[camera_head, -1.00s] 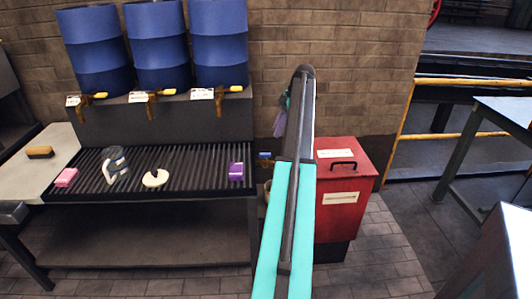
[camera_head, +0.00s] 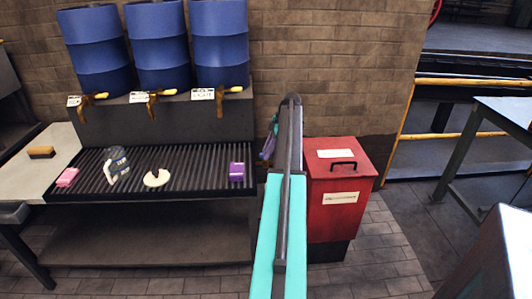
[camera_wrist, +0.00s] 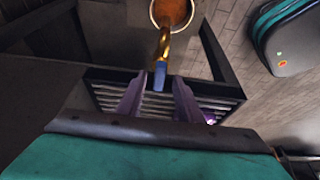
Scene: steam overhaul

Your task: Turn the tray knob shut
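The tray knob is a small blue handle (camera_wrist: 160,76) on a brass tap (camera_wrist: 164,42) in the wrist view. My gripper (camera_wrist: 159,80) has two purple fingers, spread apart, with the blue handle in the gap between their tips. Space shows on both sides of the handle, and I see no finger pressing on it. In the head view my gripper (camera_head: 268,147) hangs at the right end of the slatted drip tray (camera_head: 205,180) and hides the knob there.
A bucket (camera_wrist: 155,14) with brown liquid stands under the tap. A red bin (camera_head: 335,215) stands just right of my arm. On the tray are a jug (camera_head: 117,165), a pale notched disc (camera_head: 156,178) and a purple box (camera_head: 237,172). Blue drums (camera_head: 157,48) stand behind.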

